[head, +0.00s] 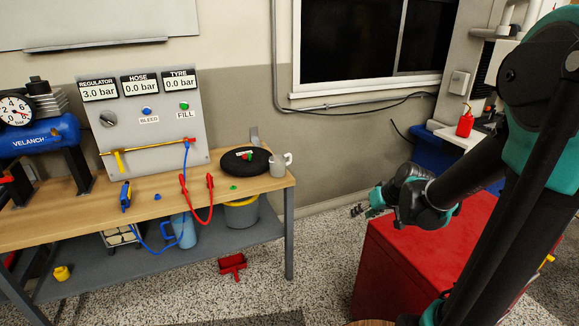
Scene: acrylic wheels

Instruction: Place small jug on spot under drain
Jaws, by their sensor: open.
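A small light-grey jug (279,165) with a handle on its right stands upright at the right end of the wooden bench. A larger blue jug (183,231) stands on the lower shelf. I cannot make out which fitting is the drain, and no marked spot under one is clear. My gripper (361,210) is open and empty, to the right of the bench, near the far left corner of a red cabinet. It is well apart from both jugs, and its fingers look small and dark at this distance.
A black tyre (246,162) lies beside the grey jug. Red and blue hoses hang over the bench front (230,197). A grey bucket (241,214) stands on the lower shelf. A red tray (232,266) lies low by the bench leg. Floor (322,255) is clear between bench and red cabinet (415,265).

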